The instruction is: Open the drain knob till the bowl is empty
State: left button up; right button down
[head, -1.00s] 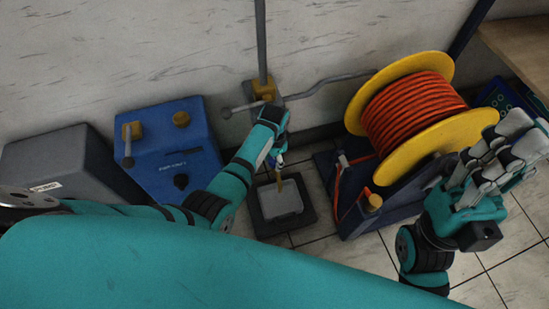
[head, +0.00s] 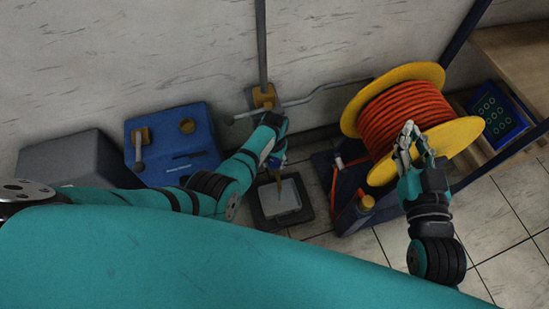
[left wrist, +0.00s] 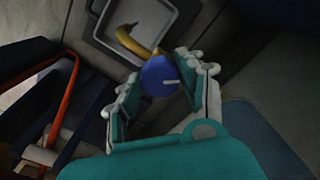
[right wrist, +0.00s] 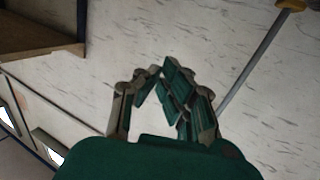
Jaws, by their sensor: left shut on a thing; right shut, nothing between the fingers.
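My left gripper (head: 275,160) is below the wall valve. In the left wrist view its fingers (left wrist: 160,85) are shut on a round blue knob (left wrist: 158,76) with a small white mark. A curved yellow spout (left wrist: 133,42) comes out beyond the knob; it also shows in the head view (head: 279,183). The spout hangs over a shallow grey basin (head: 281,203), whose rim also shows in the left wrist view (left wrist: 112,53). I cannot make out any water. My right gripper (head: 413,140) is shut and empty, in front of the cable reel; its fingers show in the right wrist view (right wrist: 162,82).
A yellow reel (head: 445,143) of orange hose stands on a dark blue frame (head: 340,215) to the right. A blue box (head: 172,148) and a grey box (head: 75,160) stand at left. A yellow wall valve (head: 265,98) is behind. A wooden shelf (head: 515,55) is at far right.

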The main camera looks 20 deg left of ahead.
pick_arm(q)
jog(key=n+p, duration=0.1)
jog(key=n, duration=0.3)
jog(key=shift+n, duration=2.8)
pick_arm(e)
notch_tip(320, 180, down, 7)
jog(key=s+d+g+h, duration=0.1)
jog(key=s+g, duration=0.2)
jog(key=g, duration=0.1)
jog(key=shift+d+f+g, duration=0.2)
jog(key=shift+d+g, duration=0.2)
pick_arm(q)
jog(key=o, duration=1.2)
pick_arm(e)
jog(key=shift+h, duration=0.3)
